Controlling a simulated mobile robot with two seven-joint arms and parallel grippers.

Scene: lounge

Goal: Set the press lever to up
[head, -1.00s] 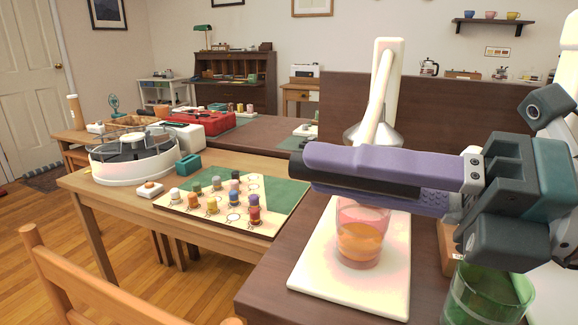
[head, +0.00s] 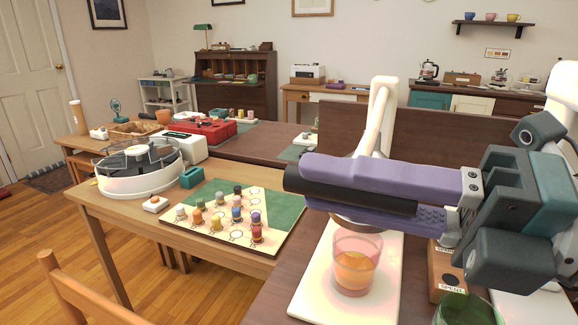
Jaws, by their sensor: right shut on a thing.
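The press (head: 381,97) is a white upright with a slanting white arm, standing behind a cream base plate (head: 308,297). A clear glass (head: 357,262) of orange liquid stands on that plate, under the dark-rimmed press head (head: 365,220). My right gripper (head: 350,187), with purple fingers, reaches in from the right across the press, above the glass. It is shut on the press lever; a black bar, apparently its grip, shows along the fingers. The fingers hide the middle of the press and most of its head. My left gripper is not in view.
A wooden box marked "SPENT" (head: 447,272) and a green glass (head: 468,312) stand right of the plate. A game board (head: 278,207) with several coloured pieces, a white round machine (head: 140,182) and a teal block (head: 191,178) are on the left table.

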